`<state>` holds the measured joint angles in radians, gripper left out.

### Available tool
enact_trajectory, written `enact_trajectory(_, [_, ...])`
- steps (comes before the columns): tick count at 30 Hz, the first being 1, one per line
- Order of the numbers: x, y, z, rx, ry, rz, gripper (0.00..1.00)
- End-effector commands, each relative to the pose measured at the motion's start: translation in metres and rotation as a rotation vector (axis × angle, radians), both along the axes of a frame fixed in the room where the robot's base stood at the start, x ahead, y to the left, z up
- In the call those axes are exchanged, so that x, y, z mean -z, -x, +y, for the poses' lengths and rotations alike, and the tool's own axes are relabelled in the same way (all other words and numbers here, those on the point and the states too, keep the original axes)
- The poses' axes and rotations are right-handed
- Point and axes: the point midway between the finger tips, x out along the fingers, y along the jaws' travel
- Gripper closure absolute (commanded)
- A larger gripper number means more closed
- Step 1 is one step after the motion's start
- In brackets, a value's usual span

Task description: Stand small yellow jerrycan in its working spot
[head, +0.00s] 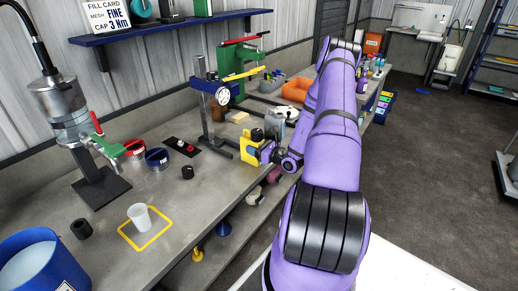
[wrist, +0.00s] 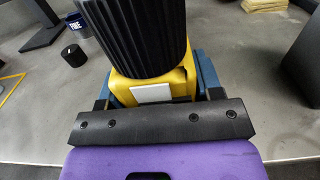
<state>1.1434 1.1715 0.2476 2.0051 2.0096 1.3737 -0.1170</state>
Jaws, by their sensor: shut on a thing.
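The small yellow jerrycan (head: 249,152) with a black ribbed cap is upright at the front edge of the workbench, right of the blue gauge stand. In the wrist view the jerrycan (wrist: 186,82) fills the middle, its big cap hiding much of its body. My gripper (head: 264,153) is shut on the jerrycan, coming from the right. I cannot tell whether its base touches the bench. A yellow outlined square (head: 122,233) is marked on the bench at the near left, with a white cup (head: 140,216) standing inside it.
The blue press stand (head: 206,103) with a dial is just left of the jerrycan. Red and blue tins (head: 157,159), a small black cylinder (head: 187,172) and the disperser column (head: 68,118) stand further left. A blue bucket (head: 38,268) is at the near left corner. Bare bench lies between.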

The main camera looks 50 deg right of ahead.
Motion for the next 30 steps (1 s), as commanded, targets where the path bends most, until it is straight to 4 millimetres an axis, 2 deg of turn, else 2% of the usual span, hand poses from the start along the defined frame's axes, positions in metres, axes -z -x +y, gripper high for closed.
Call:
enact_trajectory(12, [0.000,-0.030,0.003,0.000,0.001,-0.002,0.81])
enact_trajectory(30, [-0.001,-0.033,0.003,0.001,0.000,-0.002,0.81])
